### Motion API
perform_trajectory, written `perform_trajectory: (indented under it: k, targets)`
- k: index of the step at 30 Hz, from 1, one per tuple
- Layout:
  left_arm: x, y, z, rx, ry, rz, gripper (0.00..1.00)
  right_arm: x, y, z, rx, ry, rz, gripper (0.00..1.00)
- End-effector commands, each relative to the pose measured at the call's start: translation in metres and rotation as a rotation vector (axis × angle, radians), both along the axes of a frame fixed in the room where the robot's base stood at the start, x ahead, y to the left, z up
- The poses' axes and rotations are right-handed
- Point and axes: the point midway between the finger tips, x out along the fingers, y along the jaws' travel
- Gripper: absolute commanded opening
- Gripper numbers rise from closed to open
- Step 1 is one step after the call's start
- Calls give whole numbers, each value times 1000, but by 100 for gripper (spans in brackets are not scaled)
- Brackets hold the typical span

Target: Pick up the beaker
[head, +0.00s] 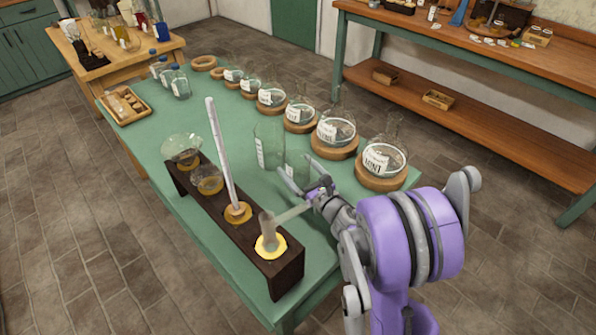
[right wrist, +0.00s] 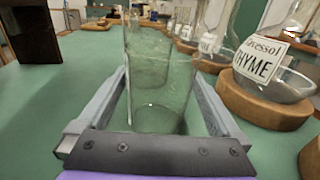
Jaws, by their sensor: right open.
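Two clear glass beakers stand upright on the green table. The taller one (head: 268,143) is farther back. The smaller one (head: 296,166) is nearer my right gripper (head: 299,178). In the right wrist view, the near beaker (right wrist: 160,98) stands between the two fingers of my right gripper, with the other beaker (right wrist: 148,48) behind it. My right gripper is open, with a finger on each side of the near beaker. The glass is transparent, so contact is hard to judge. My left gripper is not in view.
Round labelled flasks (head: 382,160) on wooden rings line the right side of the green table (head: 225,130). A dark wooden rack (head: 215,205) with glassware and an upright pale rod (head: 220,150) stands to the left. A small tray (head: 125,104) lies at the far left.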

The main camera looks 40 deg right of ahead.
Motion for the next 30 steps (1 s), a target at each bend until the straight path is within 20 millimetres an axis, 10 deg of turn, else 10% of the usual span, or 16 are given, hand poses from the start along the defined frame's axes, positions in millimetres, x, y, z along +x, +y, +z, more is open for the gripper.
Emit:
perform_trajectory:
  k: [12,24,30]
  targets:
    - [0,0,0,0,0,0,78,30,-3,-1,0,0,-1,100]
    - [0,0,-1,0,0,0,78,29,-3,-1,1,0,-1,30]
    - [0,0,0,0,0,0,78,29,-3,-1,1,0,-1,27]
